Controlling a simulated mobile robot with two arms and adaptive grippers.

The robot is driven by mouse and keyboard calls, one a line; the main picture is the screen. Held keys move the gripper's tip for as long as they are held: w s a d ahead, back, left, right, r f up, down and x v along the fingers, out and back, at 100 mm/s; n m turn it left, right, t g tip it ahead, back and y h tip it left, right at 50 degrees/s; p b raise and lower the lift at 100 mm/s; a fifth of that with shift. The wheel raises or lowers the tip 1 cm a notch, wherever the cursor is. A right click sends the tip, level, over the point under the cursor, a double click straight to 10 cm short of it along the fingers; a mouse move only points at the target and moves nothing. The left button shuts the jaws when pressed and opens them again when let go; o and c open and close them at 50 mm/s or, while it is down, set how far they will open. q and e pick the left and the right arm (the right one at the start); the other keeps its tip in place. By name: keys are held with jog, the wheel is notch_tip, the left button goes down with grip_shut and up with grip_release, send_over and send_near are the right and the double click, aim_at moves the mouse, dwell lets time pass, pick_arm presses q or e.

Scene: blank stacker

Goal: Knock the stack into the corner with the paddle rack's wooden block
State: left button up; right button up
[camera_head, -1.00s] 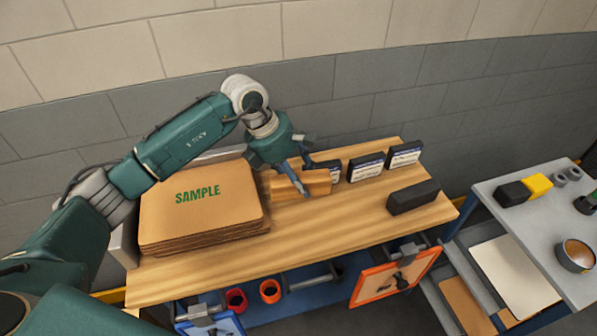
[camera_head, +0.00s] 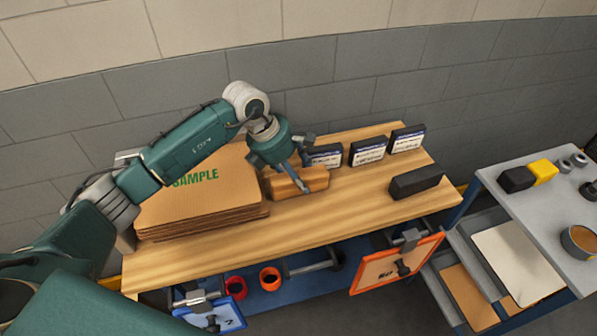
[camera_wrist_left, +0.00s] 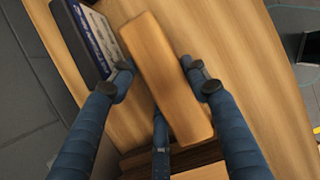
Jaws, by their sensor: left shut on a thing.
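My left gripper (camera_head: 290,178) is shut on the wooden block (camera_head: 316,179), a plain light-brown bar. In the left wrist view the block (camera_wrist_left: 165,75) lies lengthwise between the fingers, slanted. In the head view the block is just right of the stack of brown cardboard sheets (camera_head: 190,208), whose top reads SAMPLE. I cannot tell whether the block touches the stack or the table. My forearm hides the stack's back left part. A grey metal guide (camera_head: 125,242) shows at the stack's left side; the corner is mostly hidden. My right gripper is not in view.
Several black-and-white label holders (camera_head: 367,150) stand along the back of the wooden bench top (camera_head: 330,225). A long black block (camera_head: 416,182) lies to the right. A grey cart (camera_head: 550,225) stands at the right; a brick wall is behind.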

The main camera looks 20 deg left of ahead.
aim_at(276, 176)
pick_arm(q)
jog(key=shift+r, duration=0.1)
jog(key=shift+a, duration=0.1)
jog(key=shift+s+a, duration=0.35)
jog(key=shift+a, duration=0.1)
jog(key=shift+s+a, duration=0.1)
jog(key=shift+a, duration=0.1)
jog(key=shift+s+a, duration=0.15)
jog(key=shift+a, duration=0.05)
jog(key=shift+s+a, duration=0.45)
jog(key=shift+a, duration=0.2)
jog(key=shift+s+a, duration=0.45)
jog(key=shift+a, duration=0.2)
jog(key=shift+a+f, duration=0.15)
jog(key=shift+f, duration=0.05)
jog(key=shift+w+d+b, duration=0.1)
jog(key=shift+d+b, duration=0.15)
jog(key=shift+b, duration=0.1)
